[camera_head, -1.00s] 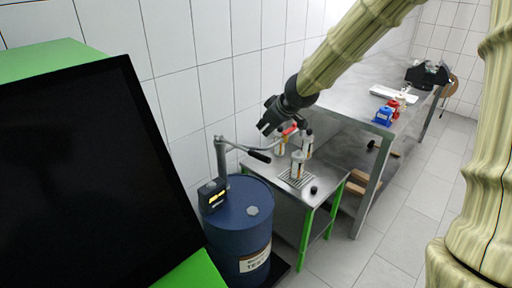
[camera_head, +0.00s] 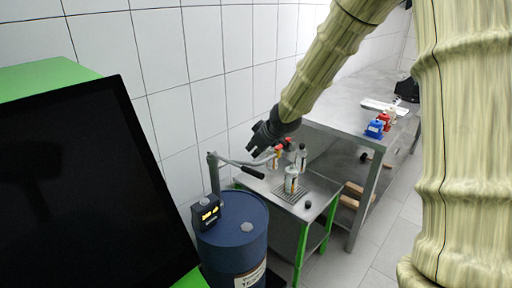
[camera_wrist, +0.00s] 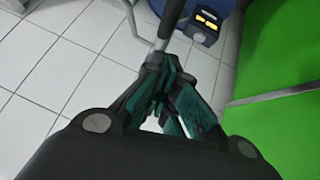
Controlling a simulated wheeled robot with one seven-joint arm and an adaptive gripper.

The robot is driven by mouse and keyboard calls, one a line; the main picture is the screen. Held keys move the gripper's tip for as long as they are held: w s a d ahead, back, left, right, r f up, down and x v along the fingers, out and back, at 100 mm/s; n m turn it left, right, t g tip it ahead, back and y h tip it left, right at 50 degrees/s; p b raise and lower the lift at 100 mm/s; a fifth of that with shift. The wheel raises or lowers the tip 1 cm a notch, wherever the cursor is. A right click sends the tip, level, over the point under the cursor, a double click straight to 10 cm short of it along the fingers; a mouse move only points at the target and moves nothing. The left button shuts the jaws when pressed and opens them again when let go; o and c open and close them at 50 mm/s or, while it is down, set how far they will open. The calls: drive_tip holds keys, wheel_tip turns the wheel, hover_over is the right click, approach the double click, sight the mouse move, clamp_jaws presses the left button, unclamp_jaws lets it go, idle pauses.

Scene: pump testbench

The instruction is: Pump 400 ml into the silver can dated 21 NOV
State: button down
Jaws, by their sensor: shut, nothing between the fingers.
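The blue drum (camera_head: 238,250) stands left of a small steel table and carries a hand pump (camera_head: 213,175) with a lever ending in a black grip (camera_head: 252,173). A dark meter (camera_head: 206,213) with a lit yellow display sits at the pump; its digits are too small to read. A silver-looking can (camera_head: 291,179) stands upright on the table's grate; its date is unreadable. My gripper (camera_head: 253,148) is shut and empty, above the lever. In the wrist view my fingers (camera_wrist: 163,68) point at the black grip (camera_wrist: 172,14); I cannot tell whether they touch it.
More containers (camera_head: 300,156) stand behind the can, and a black cap (camera_head: 308,204) lies on the small table (camera_head: 318,197). A long steel bench (camera_head: 345,100) with blue and red bottles (camera_head: 376,128) is at right. A large black screen (camera_head: 85,190) fills the left.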

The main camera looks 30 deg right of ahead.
approach(246, 167)
drive_tip(key=w+f, duration=0.1)
drive_tip(key=w, duration=0.2)
drive_tip(key=shift+s+a+f+p, duration=0.1)
drive_tip(key=shift+f+p, duration=0.1)
drive_tip(key=shift+f, duration=0.45)
drive_tip(key=shift+s+a+f+p, duration=0.1)
drive_tip(key=shift+f+p, duration=0.1)
drive_tip(key=shift+f, duration=0.4)
